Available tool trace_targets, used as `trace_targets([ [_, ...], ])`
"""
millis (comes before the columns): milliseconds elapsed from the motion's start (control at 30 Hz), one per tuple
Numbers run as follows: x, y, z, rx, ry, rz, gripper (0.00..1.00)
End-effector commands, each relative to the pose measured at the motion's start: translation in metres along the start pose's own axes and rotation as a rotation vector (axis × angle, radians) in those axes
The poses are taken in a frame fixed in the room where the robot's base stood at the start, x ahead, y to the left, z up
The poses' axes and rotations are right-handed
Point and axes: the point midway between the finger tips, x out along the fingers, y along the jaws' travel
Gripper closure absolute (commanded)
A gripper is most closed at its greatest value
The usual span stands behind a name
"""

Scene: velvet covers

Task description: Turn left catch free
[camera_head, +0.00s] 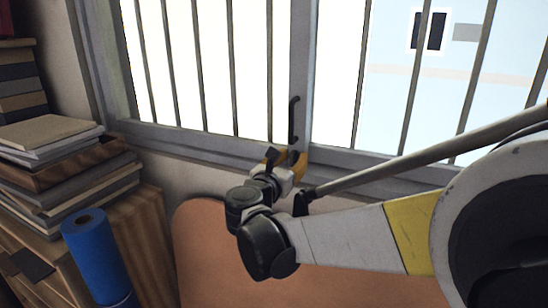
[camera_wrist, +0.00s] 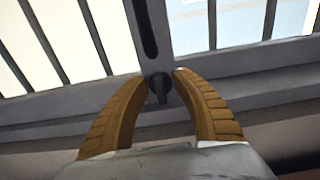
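A small dark catch (camera_wrist: 159,86) sits low on the grey window post in the wrist view, below a long dark bar handle (camera_wrist: 146,28). The bar handle also shows on the post in the head view (camera_head: 293,120). My gripper (camera_wrist: 163,77) has two ochre fingers spread apart, with the small catch between their tips. I see a narrow gap on each side of it; firm contact is not visible. In the head view my gripper (camera_head: 284,158) is at the foot of the post and hides the small catch.
The barred window frame (camera_head: 200,143) runs behind my gripper. An orange-brown rounded panel (camera_head: 200,240) stands below. At left are stacked books (camera_head: 50,132), a wooden cabinet (camera_head: 145,240) and a blue roll (camera_head: 95,255). A grey rod (camera_head: 430,155) slants across at right.

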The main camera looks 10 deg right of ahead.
Motion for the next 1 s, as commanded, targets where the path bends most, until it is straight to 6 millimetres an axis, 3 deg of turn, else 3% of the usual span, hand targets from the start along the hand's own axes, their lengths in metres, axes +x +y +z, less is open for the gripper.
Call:
trace_targets([
  [100,-0.0002,0.0000,-0.0001,0.000,0.000,0.000,0.69],
  [200,-0.0002,0.0000,0.0000,0.000,0.000,0.000,0.99],
  [700,0.0000,-0.0001,0.0000,0.020,0.000,0.000,1.00],
  [1000,0.0001,-0.0007,-0.0008,0.175,-0.001,0.000,1.00],
])
